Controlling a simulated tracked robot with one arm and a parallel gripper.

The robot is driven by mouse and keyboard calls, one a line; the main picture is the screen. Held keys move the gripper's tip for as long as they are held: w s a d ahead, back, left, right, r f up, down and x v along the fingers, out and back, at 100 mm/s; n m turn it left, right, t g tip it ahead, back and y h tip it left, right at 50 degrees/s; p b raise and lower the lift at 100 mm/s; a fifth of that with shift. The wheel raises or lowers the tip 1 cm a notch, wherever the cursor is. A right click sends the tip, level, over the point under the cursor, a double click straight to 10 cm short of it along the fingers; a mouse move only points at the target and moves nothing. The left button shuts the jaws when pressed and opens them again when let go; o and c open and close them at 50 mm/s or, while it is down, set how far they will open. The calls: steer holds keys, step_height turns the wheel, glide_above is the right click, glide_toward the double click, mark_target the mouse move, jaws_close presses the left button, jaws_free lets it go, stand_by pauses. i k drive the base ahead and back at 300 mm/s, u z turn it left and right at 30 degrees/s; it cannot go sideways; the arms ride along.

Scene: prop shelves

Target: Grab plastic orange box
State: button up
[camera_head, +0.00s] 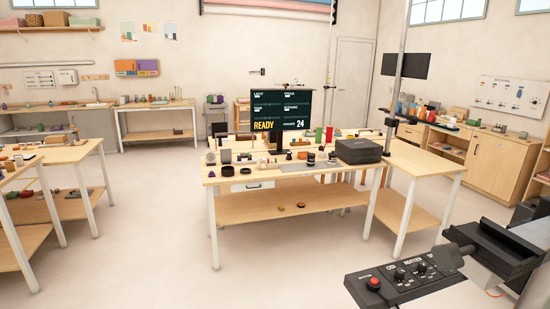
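An orange box (125,67) hangs on the back wall at the upper left, beside a purple box (147,68) with an orange top edge. It is small and far off, and I cannot tell whether it is plastic. A dark part of my arm, which may be my gripper (492,248), shows at the lower right. It is far from the orange box and touches nothing that I can see. Its fingers cannot be made out.
A wooden table (290,209) with a monitor (282,118), a black case (359,150) and small items stands in the middle. Workbenches (160,136) line the back wall, with tables at left. A cabinet (470,162) stands at right. The floor (150,240) at front left is clear.

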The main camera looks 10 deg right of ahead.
mark_target(301, 156)
steer(key=u, duration=0.05)
steer(key=i, duration=5.2)
steer(key=z, duration=1.7)
steer(key=i, duration=1)
